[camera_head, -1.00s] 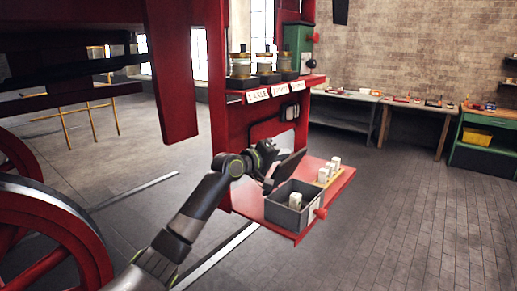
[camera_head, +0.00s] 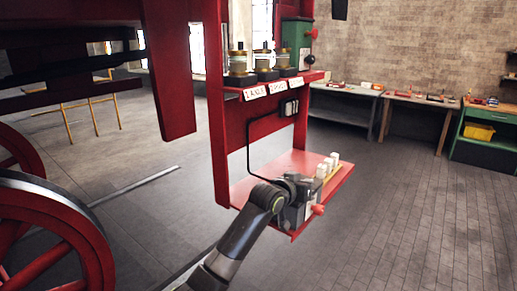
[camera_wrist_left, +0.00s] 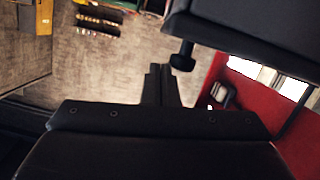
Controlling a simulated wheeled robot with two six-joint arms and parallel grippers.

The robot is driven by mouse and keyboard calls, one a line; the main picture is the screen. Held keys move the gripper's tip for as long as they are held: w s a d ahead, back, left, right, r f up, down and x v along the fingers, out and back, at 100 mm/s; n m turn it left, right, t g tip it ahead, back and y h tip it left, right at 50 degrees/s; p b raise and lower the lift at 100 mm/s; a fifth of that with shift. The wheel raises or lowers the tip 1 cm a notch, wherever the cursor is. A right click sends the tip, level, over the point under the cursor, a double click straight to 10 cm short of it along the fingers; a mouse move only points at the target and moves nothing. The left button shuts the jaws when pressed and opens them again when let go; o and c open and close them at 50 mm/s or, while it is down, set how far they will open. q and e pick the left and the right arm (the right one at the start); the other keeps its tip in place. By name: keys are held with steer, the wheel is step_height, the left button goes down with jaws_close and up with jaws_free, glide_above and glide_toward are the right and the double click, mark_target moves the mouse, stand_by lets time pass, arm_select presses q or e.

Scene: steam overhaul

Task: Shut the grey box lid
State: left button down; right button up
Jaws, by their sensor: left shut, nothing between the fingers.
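The grey box (camera_head: 301,216) sits at the near end of the red shelf, mostly hidden behind my left arm and gripper. A red knob (camera_head: 318,209) is on its right side. My left gripper (camera_head: 298,188) is over the box, shut and empty; its fingers are hard to make out in the head view. The lid no longer stands up in sight; my gripper hides that area, so I cannot tell whether it is fully down. In the left wrist view my shut fingers (camera_wrist_left: 160,86) point up the picture, beside a dark slab that I cannot identify. My right gripper is not in view.
The red shelf (camera_head: 255,183) has white blocks (camera_head: 327,166) on a yellow strip behind the box. A red upright (camera_head: 216,110) rises left of it. An upper shelf holds brass-topped jars (camera_head: 264,62). The floor to the right is open.

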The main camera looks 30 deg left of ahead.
arm_select(q)
steer(key=shift+d+f+m, duration=0.2)
steer(key=shift+f+m, duration=0.15)
steer(key=shift+f, duration=0.15)
steer(key=shift+d+f+m, duration=0.15)
steer(key=shift+f+m, duration=0.2)
steer(key=shift+f, duration=0.15)
steer(key=shift+d+f+m+y, duration=0.1)
steer(key=shift+f+m+y, duration=0.2)
steer(key=shift+f+y, duration=0.1)
steer(key=shift+b, duration=0.3)
steer(key=shift+s, duration=0.15)
steer(key=shift+s, duration=0.3)
steer(key=b+v, duration=0.3)
steer(key=v, duration=1.3)
steer(key=shift+s, duration=0.3)
steer(key=shift+r, duration=0.1)
